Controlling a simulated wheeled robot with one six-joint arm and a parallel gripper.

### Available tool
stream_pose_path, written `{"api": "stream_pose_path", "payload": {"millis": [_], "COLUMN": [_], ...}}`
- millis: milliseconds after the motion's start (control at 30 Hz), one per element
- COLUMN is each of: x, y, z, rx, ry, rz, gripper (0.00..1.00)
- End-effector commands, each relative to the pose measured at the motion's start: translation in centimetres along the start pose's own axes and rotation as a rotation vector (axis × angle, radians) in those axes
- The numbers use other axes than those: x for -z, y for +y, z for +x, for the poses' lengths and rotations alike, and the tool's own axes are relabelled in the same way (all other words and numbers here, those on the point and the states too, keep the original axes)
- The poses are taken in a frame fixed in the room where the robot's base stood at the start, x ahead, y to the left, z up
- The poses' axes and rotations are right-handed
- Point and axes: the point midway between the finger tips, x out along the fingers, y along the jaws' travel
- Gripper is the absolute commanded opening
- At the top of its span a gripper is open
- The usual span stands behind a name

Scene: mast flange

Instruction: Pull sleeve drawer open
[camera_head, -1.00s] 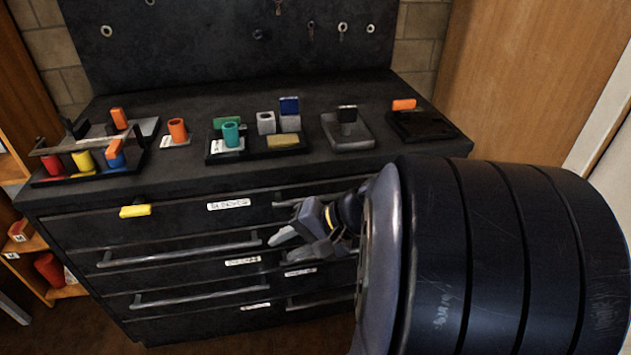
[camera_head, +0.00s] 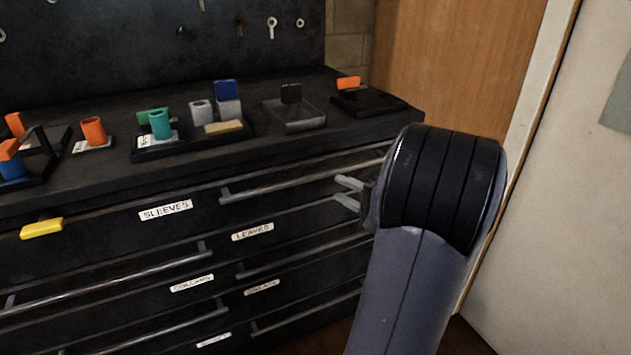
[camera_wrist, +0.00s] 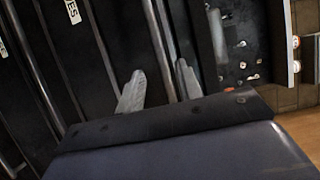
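The drawer labelled SLEEVES (camera_head: 165,210) is in the upper row of a black cabinet and looks closed. A yellow piece (camera_head: 41,229) sticks out at its left. A long bar handle (camera_head: 290,188) runs across the upper row to the right of the label. My gripper (camera_head: 349,192) is at the right part of this bar, with its two pale fingers apart and nothing held. In the wrist view, the fingers (camera_wrist: 158,86) are apart and a bar (camera_wrist: 158,35) runs down between them in the picture. Whether they touch it I cannot tell.
More drawers with bar handles (camera_head: 110,280) lie below. The bench top carries a grey tray (camera_head: 295,118), a black tray (camera_head: 375,102) and several coloured blocks and cups. A white panel (camera_head: 560,220) stands at the right, with floor between it and the cabinet.

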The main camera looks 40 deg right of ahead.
Motion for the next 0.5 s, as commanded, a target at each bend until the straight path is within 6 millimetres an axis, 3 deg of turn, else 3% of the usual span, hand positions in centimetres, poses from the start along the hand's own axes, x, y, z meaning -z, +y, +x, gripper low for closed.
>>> {"api": "stream_pose_path", "payload": {"millis": [300,500], "x": [-0.2,-0.2], "y": [0.1,0.1], "z": [5.9,8.2], "rx": [0.0,-0.002], "ry": [-0.007,-0.005], "rz": [-0.001,0.001], "gripper": [0.35,0.35]}}
